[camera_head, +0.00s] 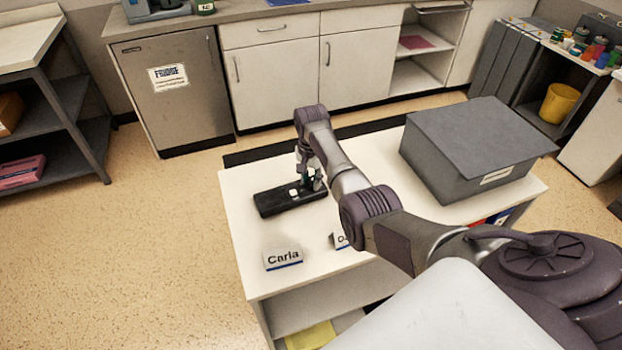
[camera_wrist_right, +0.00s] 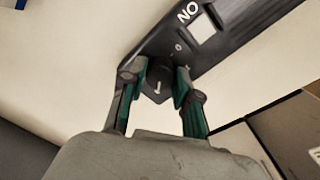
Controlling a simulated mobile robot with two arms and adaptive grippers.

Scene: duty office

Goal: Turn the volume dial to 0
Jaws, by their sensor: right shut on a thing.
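A flat black device (camera_head: 283,199) lies on the white table, with a white square button on its top. In the right wrist view the same black panel (camera_wrist_right: 226,37) shows the letters "NO", a white square and a small marking. The round dark volume dial (camera_wrist_right: 159,79) sits near the panel's end and carries a white pointer mark. My right gripper (camera_wrist_right: 160,85) points down over the device, its two green-padded fingers on either side of the dial and shut on it. It also shows in the head view (camera_head: 309,184), where it hides the dial. My left gripper is not in view.
A large grey box (camera_head: 478,146) stands on the right of the white table (camera_head: 235,225). A "Carla" name card (camera_head: 283,257) and a second, partly hidden card (camera_head: 340,241) stand nearer the front. The table's left end is clear.

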